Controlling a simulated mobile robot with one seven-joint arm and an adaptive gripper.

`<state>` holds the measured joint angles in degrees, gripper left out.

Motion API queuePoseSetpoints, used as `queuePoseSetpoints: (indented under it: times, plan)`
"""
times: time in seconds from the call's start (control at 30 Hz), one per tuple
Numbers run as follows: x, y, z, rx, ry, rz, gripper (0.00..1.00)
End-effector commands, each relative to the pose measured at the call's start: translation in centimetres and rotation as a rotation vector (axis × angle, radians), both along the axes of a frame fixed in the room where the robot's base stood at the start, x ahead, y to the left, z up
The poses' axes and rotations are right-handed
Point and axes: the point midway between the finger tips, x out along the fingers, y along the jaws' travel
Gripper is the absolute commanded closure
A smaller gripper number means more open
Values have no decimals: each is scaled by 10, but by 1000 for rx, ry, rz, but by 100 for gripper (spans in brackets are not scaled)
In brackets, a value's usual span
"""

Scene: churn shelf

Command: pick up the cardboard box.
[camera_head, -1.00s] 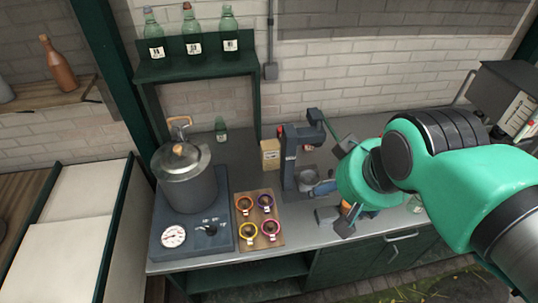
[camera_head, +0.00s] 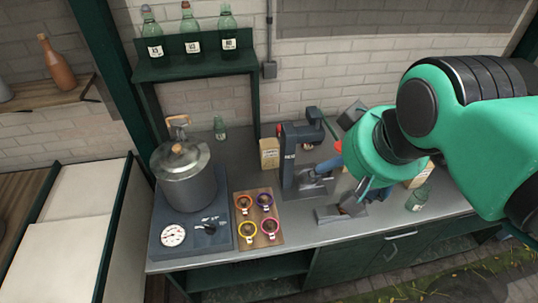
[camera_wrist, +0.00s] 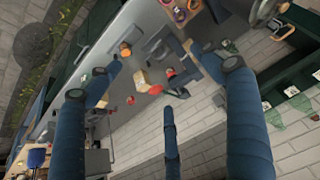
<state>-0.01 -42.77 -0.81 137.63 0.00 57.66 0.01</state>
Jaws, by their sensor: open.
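A tan cardboard box (camera_wrist: 141,79) stands on the counter in the wrist view, between the spread fingers and some way beyond them. My gripper (camera_wrist: 155,60) has dark blue fingers, is open and holds nothing. In the head view, a tan box (camera_head: 420,174) shows partly behind my green arm at the right; it is likely the same box. Another small tan box with a label (camera_head: 269,154) stands by the wall, left of the dark machine. In the head view my arm hides part of the gripper, which is above the counter's right half.
The dark machine (camera_head: 289,160) stands mid-counter. A pot (camera_head: 184,180) and a board with several coloured cups (camera_head: 258,205) are left of it. A green bottle (camera_head: 418,198) stands at the right. A shelf with bottles (camera_head: 200,70) is above the pot.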

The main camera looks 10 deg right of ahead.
Motion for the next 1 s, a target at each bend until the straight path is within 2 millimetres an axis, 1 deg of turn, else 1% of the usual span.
queuePoseSetpoints:
  times: [0.17, 0.37, 0.63, 0.8, 1.0]
  plan:
    - [24, 2, 15, 1, 34, 2, 20]
    - [64, 4, 39, 3, 78, 5, 20]
    - [127, 9, 66, 5, 144, 8, 20]
    - [169, 13, 76, 5, 187, 10, 20]
    - [220, 18, 80, 5, 238, 12, 20]
